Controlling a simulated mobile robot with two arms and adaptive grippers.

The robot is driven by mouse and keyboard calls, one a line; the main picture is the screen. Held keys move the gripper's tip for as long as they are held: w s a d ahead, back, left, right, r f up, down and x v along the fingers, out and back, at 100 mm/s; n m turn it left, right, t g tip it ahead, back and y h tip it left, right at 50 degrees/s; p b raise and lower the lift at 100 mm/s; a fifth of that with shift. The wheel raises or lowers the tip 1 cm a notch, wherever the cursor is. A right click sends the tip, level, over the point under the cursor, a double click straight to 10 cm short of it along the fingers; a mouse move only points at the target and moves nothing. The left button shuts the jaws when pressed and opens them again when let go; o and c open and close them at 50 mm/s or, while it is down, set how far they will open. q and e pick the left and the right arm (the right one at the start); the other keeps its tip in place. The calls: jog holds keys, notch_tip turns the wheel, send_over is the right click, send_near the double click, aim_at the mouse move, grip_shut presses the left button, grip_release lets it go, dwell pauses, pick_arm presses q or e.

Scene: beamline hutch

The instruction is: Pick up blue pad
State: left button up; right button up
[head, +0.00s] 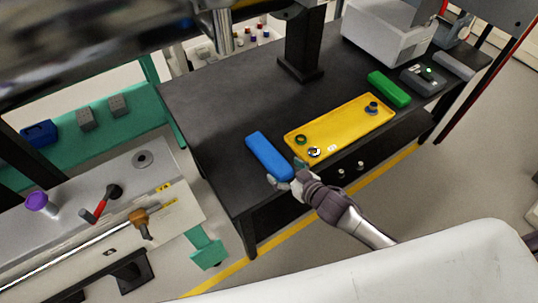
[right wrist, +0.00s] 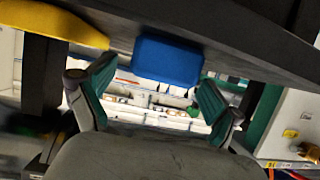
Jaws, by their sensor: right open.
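The blue pad (head: 267,153) lies on the dark table (head: 215,105), near its front left edge. My right gripper (head: 283,184) is at the near end of the pad, at the table's front edge. In the right wrist view the blue pad (right wrist: 167,61) shows ahead, between the two spread fingers of my right gripper (right wrist: 155,95). The fingers are open and nothing is held between them. I cannot tell from these views whether a finger touches the pad. My left gripper does not show.
A yellow tray (head: 345,130) lies just right of the blue pad, with small round parts on it. A green pad (head: 389,89), a grey device (head: 422,80) and a grey box (head: 388,35) stand farther right. A dark post (head: 302,40) rises at the back.

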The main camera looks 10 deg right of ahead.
aim_at(281, 167)
jog(key=x, duration=0.3)
jog(key=shift+w+a, duration=0.15)
jog(key=shift+w, duration=0.15)
jog(key=shift+s, duration=0.1)
jog(key=c, duration=1.6)
